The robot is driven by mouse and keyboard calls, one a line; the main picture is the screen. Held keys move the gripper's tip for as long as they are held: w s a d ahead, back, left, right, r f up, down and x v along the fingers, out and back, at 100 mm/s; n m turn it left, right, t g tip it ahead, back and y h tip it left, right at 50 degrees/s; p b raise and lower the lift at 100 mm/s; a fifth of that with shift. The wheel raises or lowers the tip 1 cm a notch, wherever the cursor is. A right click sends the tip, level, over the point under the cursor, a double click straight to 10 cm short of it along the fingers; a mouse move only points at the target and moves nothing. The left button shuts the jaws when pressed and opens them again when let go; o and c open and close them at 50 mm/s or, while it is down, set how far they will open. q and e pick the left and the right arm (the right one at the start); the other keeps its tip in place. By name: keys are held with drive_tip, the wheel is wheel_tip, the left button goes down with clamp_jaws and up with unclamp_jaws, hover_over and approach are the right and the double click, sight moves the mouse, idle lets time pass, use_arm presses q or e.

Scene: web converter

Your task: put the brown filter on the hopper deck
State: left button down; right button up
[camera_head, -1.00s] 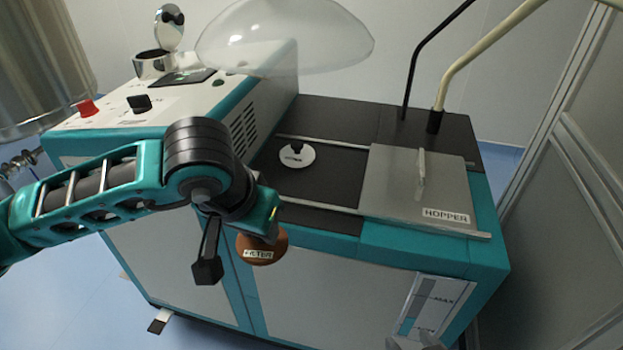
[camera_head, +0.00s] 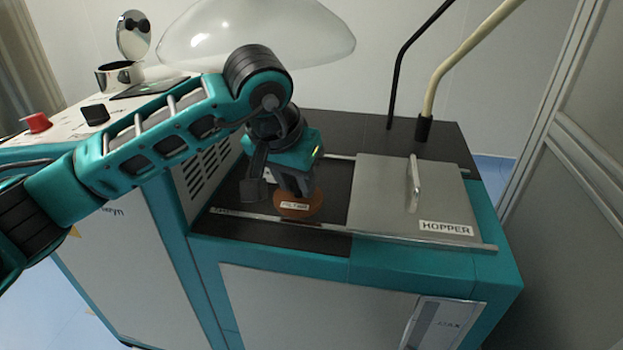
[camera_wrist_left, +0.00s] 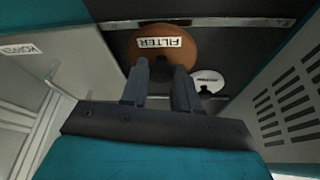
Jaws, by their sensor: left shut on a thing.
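The brown filter (camera_head: 299,204) is a round disc with a white FILTER label. My left gripper (camera_head: 297,188) is shut on it and holds it over the dark hopper deck (camera_head: 245,230), near the front rail. I cannot tell whether the disc touches the deck. In the left wrist view the filter (camera_wrist_left: 168,47) lies beyond the two fingertips (camera_wrist_left: 163,75), label upside down. A white disc (camera_wrist_left: 208,82) shows beside it on the dark surface in that view; in the head view my arm hides it. My right gripper is not in view.
The grey sliding hopper lid (camera_head: 400,190) with an upright handle covers the deck's right part. A clear dome (camera_head: 255,35) hangs above. Black and cream pipes (camera_head: 430,105) rise at the back right. A vented housing (camera_head: 205,175) stands left of the deck.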

use_arm(q)
drive_tip(key=w, duration=0.1)
drive_tip(key=w+d, duration=0.2)
drive_tip(key=w, duration=0.1)
drive_tip(key=shift+w+d, duration=0.2)
drive_tip(key=shift+w, duration=0.25)
drive_tip(key=shift+w+f+b, duration=0.15)
drive_tip(key=shift+f+b, duration=0.2)
wheel_tip(320, 180, down, 3)
drive_tip(key=shift+r+b, duration=0.15)
drive_tip(key=shift+b, duration=0.3)
drive_tip(key=shift+f, duration=0.25)
drive_tip(key=c, duration=0.8)
unclamp_jaws()
drive_tip(key=shift+c, duration=0.2)
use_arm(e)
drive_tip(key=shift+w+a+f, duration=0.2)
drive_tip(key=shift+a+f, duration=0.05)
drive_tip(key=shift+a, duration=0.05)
